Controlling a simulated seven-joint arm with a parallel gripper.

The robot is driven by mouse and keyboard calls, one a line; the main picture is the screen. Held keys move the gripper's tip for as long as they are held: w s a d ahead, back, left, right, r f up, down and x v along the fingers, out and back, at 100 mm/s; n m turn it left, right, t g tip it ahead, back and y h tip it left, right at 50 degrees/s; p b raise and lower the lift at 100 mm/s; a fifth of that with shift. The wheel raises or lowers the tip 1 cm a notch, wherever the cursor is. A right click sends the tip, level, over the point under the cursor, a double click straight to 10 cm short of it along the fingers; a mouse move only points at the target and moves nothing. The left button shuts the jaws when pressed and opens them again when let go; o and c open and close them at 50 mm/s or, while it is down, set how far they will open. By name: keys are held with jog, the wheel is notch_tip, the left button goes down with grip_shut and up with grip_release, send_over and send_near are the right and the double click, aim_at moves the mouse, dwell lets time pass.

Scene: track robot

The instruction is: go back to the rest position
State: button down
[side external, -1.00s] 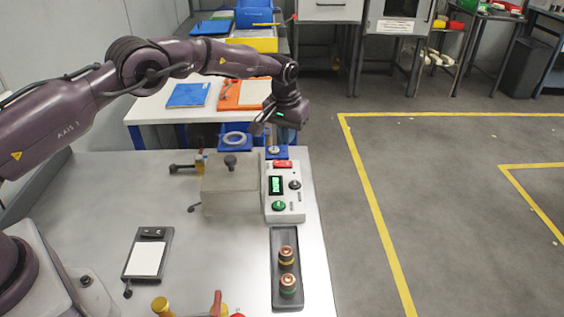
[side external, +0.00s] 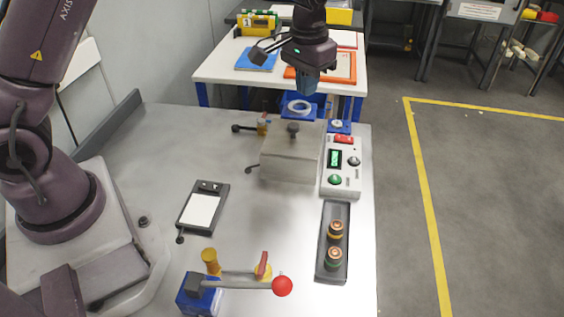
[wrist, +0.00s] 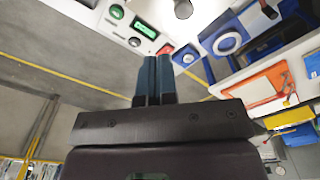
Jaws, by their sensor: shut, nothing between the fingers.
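My gripper (side external: 306,82) hangs in the air past the far end of the metal table, fingers pointing down, above the blue block with the white ring. It is empty, and the wrist view shows its two blue fingers (wrist: 158,78) pressed together. Nothing touches the fingers. My upper arm rises at the left, and its middle part lies beyond the top of the side view.
On the metal table (side external: 130,140) stand a grey box (side external: 290,160), a control panel (side external: 341,170), a black tray (side external: 325,265) with two round parts, a clipboard (side external: 203,208) and a red-knobbed lever (side external: 282,286). A white table (side external: 215,68) stands behind. Open floor lies right.

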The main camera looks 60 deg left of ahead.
jog(key=s+r+t, duration=0.1)
jog(key=s+r, duration=0.3)
jog(key=s, duration=0.4)
jog(key=s+r+t, duration=0.2)
jog(key=s+r, duration=0.3)
jog(key=s, duration=0.4)
jog(key=s+r+m+t, duration=0.1)
jog(key=s+r+t, duration=0.1)
jog(key=s+r, duration=0.3)
jog(key=shift+s, duration=2.25)
